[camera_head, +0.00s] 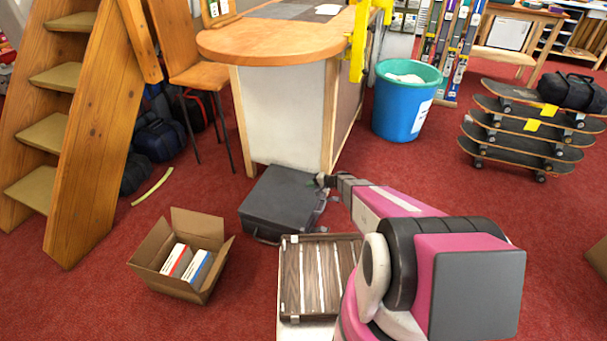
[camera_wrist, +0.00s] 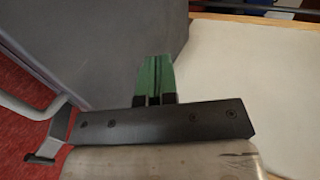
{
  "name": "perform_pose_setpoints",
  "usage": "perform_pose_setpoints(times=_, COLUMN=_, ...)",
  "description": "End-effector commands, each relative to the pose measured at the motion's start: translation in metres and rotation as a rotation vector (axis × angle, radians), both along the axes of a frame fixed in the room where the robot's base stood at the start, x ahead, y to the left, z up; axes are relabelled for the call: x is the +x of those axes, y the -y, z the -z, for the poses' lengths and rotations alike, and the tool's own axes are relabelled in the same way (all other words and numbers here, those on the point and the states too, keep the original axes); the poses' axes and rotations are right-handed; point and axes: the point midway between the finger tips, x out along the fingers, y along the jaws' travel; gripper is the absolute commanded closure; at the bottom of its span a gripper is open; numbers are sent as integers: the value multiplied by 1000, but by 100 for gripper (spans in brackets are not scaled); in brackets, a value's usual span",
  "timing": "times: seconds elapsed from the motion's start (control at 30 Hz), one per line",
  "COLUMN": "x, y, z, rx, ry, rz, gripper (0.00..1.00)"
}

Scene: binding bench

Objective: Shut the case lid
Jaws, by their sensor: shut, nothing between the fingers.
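A dark grey case (camera_head: 280,200) lies on the red floor against the end of the wooden-topped bench. Its broad grey panel also fills the upper left of the wrist view (camera_wrist: 110,35). I cannot tell how far its lid stands open. My gripper (camera_head: 321,180) is at the case's far right corner, beside the bench. In the wrist view its green fingers (camera_wrist: 155,75) are together and empty, pointing along the edge between the grey panel and the pale bench side. A bent metal bar (camera_wrist: 30,108) shows at the left there. I cannot tell whether the fingers touch the case.
The bench (camera_head: 285,110) stands close behind the case. A brown, pale-striped flat box (camera_head: 291,280) lies in front, partly hidden by my arm. An open carton (camera_head: 160,282) is at left. A blue bin (camera_head: 395,113) and stacked skateboards (camera_head: 530,135) stand right. Floor between is clear.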

Motion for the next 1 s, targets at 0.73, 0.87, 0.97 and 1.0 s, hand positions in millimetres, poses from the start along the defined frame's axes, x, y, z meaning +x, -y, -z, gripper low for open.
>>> perform_pose_setpoints(times=0.73, x=-9, y=22, z=79, rx=85, ry=37, rz=-2, gripper=100)
perform_pose_setpoints(times=0.87, x=-9, y=22, z=81, rx=82, ry=35, rz=-2, gripper=100)
perform_pose_setpoints(times=0.97, x=-9, y=22, z=82, rx=81, ry=34, rz=-1, gripper=100)
perform_pose_setpoints(times=1.0, x=-9, y=22, z=83, rx=81, ry=33, rz=-1, gripper=100)
